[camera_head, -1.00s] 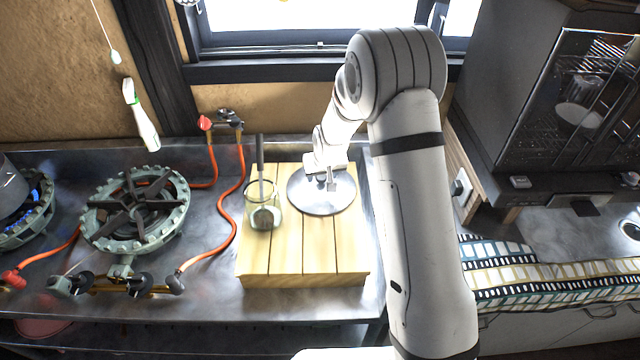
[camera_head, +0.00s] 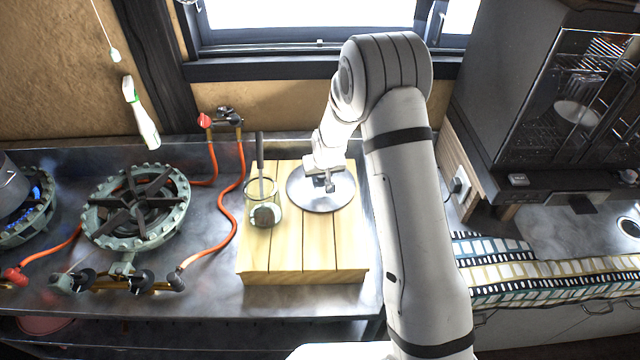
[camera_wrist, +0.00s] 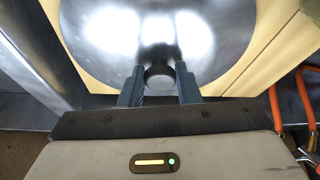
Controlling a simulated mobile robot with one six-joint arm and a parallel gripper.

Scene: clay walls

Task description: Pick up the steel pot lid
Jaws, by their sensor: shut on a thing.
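The steel pot lid (camera_head: 338,198) is a round shiny disc over the right part of a slatted wooden board; I cannot tell whether it touches the board. It fills the top of the wrist view (camera_wrist: 110,55), with its dark round knob (camera_wrist: 159,76) near the lower middle. My gripper (camera_head: 327,184) is at the lid's middle from above. In the wrist view its two fingers (camera_wrist: 159,88) stand on either side of the knob and are shut on it. The knob is mostly hidden in the head view.
The wooden board (camera_head: 287,262) sits on a steel counter. A glass jar (camera_head: 263,203) holding a dark-handled utensil stands left of the lid. A gas burner (camera_head: 135,208) and orange hoses (camera_head: 226,213) lie further left. A dark oven cabinet (camera_head: 560,100) stands at the right.

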